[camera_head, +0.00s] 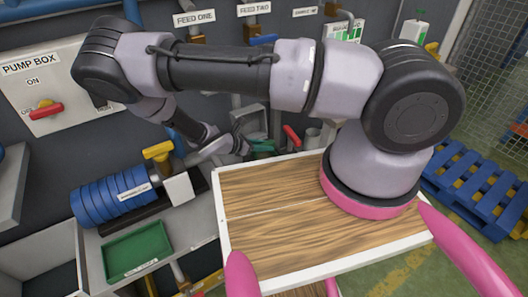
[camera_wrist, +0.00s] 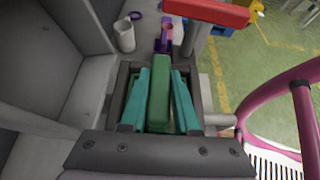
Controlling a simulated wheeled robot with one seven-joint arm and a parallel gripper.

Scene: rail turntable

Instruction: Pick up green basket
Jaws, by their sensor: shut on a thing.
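In the wrist view, the teal fingers of my gripper (camera_wrist: 161,80) stand on either side of a green bar and are shut on it. The bar looks like the handle of the green basket (camera_wrist: 158,100), which sits within a dark grey square frame; its lower body is mostly hidden. In the head view, a small green part of the basket (camera_head: 262,147) shows beside the end of my arm, past the wooden top; my fingers are hard to make out there.
A green tray (camera_head: 137,248) lies on the bench at lower left, near blue discs (camera_head: 110,198). A red bar (camera_wrist: 205,12) and a light cup (camera_wrist: 125,36) are close to the basket. A blue pallet (camera_head: 478,185) lies on the floor at right.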

